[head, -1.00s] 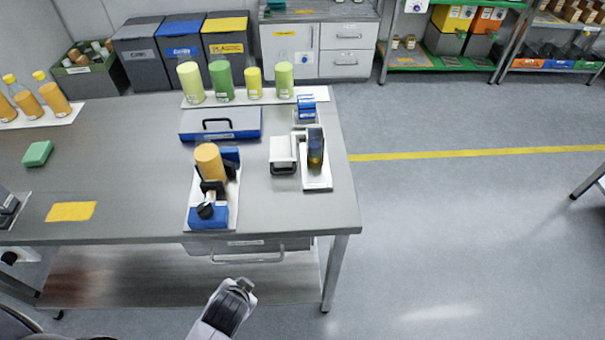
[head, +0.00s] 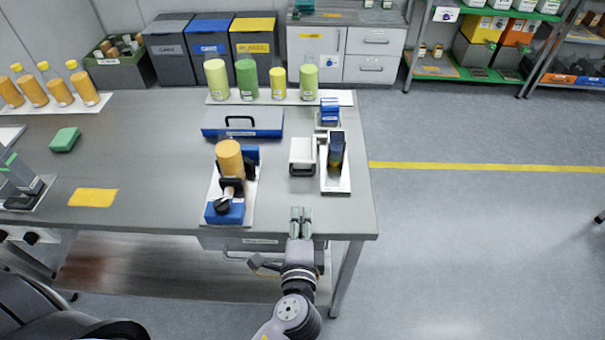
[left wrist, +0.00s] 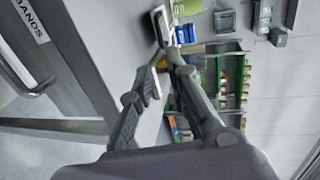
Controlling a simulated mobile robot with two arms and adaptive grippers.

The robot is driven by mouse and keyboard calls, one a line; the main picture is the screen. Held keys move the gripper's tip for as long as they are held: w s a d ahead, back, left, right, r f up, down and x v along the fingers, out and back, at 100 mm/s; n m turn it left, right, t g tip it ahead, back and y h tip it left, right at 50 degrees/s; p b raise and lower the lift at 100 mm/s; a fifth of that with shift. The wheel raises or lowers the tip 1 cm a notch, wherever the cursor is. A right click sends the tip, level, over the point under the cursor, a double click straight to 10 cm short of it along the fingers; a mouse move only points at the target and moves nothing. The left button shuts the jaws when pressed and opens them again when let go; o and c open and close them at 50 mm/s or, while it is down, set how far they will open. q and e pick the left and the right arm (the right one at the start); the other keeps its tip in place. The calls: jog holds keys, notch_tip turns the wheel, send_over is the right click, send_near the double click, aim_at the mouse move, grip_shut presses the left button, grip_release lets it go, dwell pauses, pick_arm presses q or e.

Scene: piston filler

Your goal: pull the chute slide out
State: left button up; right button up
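What looks like the chute slide is a white block with a dark front handle (head: 302,154), on the bench beside an upright dark blue unit (head: 336,150) on a white base (head: 337,184). The piston filler (head: 225,210), a blue-based device with an orange cylinder (head: 228,155), stands to its left. My left gripper (head: 301,212) is at the bench's front edge, in front of the white block and apart from it. Its fingers (left wrist: 164,72) are a little apart and empty. The white block cannot be made out surely in the left wrist view. My right gripper is not in view.
A drawer with a bar handle (head: 235,258) hangs under the bench. A blue case (head: 242,122) and a row of green and yellow cylinders (head: 246,78) stand behind. A small blue item (head: 329,110) is behind the dark unit. The bench's front right (head: 355,215) is bare.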

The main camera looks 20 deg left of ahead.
aim_at(302, 175)
pick_arm(q)
jog(key=p+x, duration=0.2)
jog(key=x, duration=1.4)
jog(key=shift+w+a+p, duration=0.2)
jog(key=shift+w+p, duration=0.1)
jog(key=shift+w, duration=0.05)
jog(key=shift+c, duration=0.4)
grip_shut()
jog(key=shift+s+f, duration=0.1)
jog(key=shift+s, duration=0.05)
